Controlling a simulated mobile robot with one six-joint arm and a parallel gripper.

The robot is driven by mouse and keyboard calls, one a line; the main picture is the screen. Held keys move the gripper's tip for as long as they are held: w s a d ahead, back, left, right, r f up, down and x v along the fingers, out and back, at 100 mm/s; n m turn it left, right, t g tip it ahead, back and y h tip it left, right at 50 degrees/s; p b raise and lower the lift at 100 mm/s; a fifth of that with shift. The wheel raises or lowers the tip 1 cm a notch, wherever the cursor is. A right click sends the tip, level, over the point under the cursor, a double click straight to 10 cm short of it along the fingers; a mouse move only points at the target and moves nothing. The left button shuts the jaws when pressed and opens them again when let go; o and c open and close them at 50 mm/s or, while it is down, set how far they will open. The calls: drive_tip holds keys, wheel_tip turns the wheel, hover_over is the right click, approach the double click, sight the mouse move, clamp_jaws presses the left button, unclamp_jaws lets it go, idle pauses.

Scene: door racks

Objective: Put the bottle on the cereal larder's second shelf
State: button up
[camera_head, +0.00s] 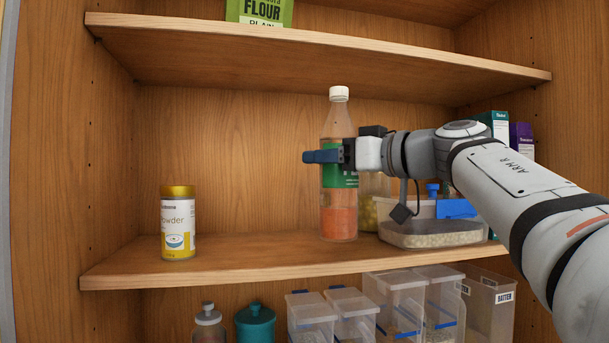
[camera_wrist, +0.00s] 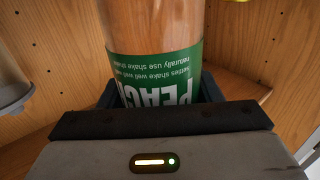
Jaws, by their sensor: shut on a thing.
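The bottle (camera_head: 338,205) is clear with a white cap, a green label and orange-pink content at the bottom. It stands upright at the middle shelf (camera_head: 230,262) of the wooden larder; its base appears at or just above the board, and I cannot tell whether it touches. My gripper (camera_head: 335,156) reaches in from the right and is shut on the bottle at its green label. In the wrist view the bottle's label (camera_wrist: 155,75) sits between the jaws, reading "PEACH" upside down in part. The cap is out of the wrist view.
A yellow-lidded powder tin (camera_head: 178,225) stands left on this shelf. A clear grain container (camera_head: 432,232), a jar (camera_head: 374,200) and boxes (camera_head: 522,140) stand right. A flour bag (camera_head: 259,12) is on the shelf above. Several containers (camera_head: 395,300) fill the shelf below. Shelf between tin and bottle is clear.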

sight(355, 178)
drive_tip(key=w+a+f+p, duration=0.1)
drive_tip(key=w+a+f, duration=0.2)
drive_tip(key=w+a, duration=0.1)
drive_tip(key=shift+a+f, duration=0.15)
drive_tip(key=shift+a, duration=0.6)
drive_tip(key=shift+s+f, duration=0.1)
drive_tip(key=shift+f, duration=0.1)
drive_tip(key=o, duration=1.5)
drive_tip(key=b+v, duration=0.2)
drive_tip(key=v, duration=0.8)
drive_tip(key=shift+s+d, duration=0.15)
drive_tip(key=shift+d, duration=0.1)
drive_tip(key=shift+v, duration=0.75)
drive_tip(key=shift+r, duration=0.15)
